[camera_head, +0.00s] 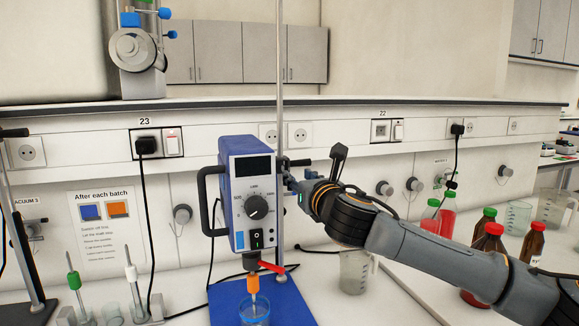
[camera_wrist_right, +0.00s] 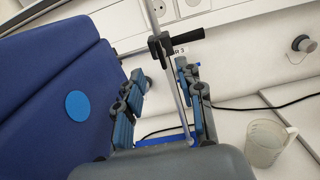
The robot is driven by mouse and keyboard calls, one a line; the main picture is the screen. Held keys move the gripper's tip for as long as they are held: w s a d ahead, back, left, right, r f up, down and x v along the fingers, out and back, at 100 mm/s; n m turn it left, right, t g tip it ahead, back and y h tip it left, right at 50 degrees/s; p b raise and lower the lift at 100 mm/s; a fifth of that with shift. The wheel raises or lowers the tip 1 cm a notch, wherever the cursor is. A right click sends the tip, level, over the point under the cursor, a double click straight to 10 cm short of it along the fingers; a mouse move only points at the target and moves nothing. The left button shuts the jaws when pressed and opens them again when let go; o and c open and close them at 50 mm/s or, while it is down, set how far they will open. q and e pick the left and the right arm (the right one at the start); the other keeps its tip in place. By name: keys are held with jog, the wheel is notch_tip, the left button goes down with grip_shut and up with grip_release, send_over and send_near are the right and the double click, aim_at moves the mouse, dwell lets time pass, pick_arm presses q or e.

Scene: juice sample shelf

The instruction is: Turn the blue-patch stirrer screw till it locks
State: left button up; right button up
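The blue stirrer (camera_head: 247,200) has a dial and a dark display and is mounted at the metal rod (camera_head: 280,95). In the right wrist view a round light-blue patch (camera_wrist_right: 78,104) sits on the dark-blue housing (camera_wrist_right: 45,75). A black screw handle (camera_wrist_right: 187,38) sticks out sideways from a clamp on the rod, beyond my fingertips. My right gripper (camera_head: 291,183) is right beside the stirrer; its fingers (camera_wrist_right: 160,92) are apart with the rod showing between them. They do not grip the handle. My left gripper is in neither view.
A beaker (camera_head: 254,311) stands under the stirrer on the blue base plate (camera_head: 290,302). A jug (camera_head: 354,271) stands behind my right arm, and several bottles (camera_head: 488,239) stand to the right. Another stand (camera_head: 22,240) is at far left. Cables hang along the wall.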

aim_at(287, 168)
jog(key=p+x, duration=0.1)
jog(key=x, duration=0.4)
jog(key=shift+w+a+f, duration=0.1)
jog(key=shift+w+f, duration=0.05)
jog(key=shift+w+a, duration=0.2)
jog(key=shift+w, duration=0.35)
jog(key=shift+w+a, duration=0.15)
jog(key=shift+w, duration=0.35)
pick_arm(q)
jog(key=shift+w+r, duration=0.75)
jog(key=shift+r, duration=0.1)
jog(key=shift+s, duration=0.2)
pick_arm(e)
grip_shut()
